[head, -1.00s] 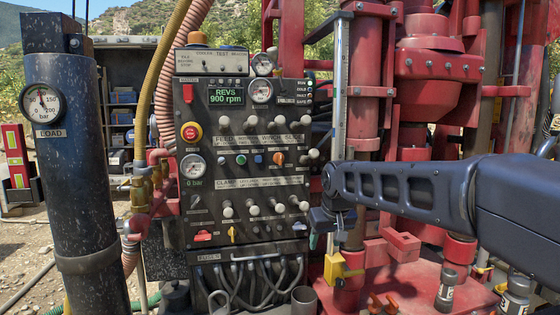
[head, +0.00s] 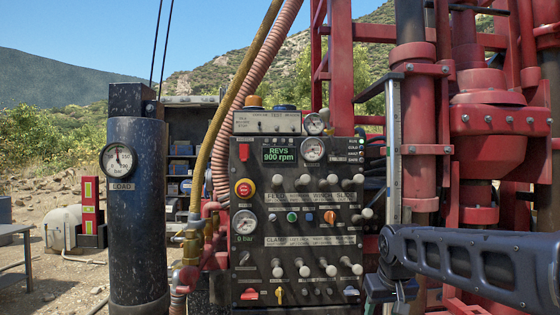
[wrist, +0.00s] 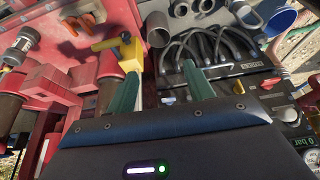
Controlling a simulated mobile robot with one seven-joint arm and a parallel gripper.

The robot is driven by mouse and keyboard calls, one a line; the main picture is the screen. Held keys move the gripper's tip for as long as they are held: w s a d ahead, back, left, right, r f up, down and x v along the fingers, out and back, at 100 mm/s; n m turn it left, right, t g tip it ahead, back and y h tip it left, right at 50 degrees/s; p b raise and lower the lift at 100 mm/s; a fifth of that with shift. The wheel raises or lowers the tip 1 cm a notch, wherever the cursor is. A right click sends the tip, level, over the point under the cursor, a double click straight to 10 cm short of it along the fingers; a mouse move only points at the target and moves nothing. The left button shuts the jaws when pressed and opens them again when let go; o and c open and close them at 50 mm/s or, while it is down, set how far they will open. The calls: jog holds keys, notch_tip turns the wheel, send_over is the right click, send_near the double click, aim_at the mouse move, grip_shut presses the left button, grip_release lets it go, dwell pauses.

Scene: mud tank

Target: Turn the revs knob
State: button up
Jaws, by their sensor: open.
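The dark control panel (head: 297,240) fills the middle of the head view. Its green display (head: 280,155) reads REVS 900 rpm. A row of small controls includes an orange knob (head: 330,217), a green one (head: 292,217) and blue ones; their labels are too small to read, so I cannot tell which is the revs knob. My gripper (wrist: 160,70) is open and empty in the wrist view, its two green fingers apart. In the head view it hangs at the panel's lower right, apart from the knobs, with its fingertips largely hidden.
Several levers with pale knobs (head: 304,271) stick out of the panel. A red emergency button (head: 245,188) is on its left. Hoses (head: 225,130) and a dark load column (head: 138,215) stand left. Red rig frames (head: 500,120) stand right. A yellow-handled part (wrist: 128,50) is near my fingers.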

jog(key=shift+c, duration=1.2)
jog(key=shift+w+a+r, duration=0.1)
jog(key=shift+w, duration=0.15)
jog(key=shift+c, duration=1)
jog(key=t, duration=1.3)
send_near(332, 216)
jog(key=shift+w, duration=4.8)
grip_shut()
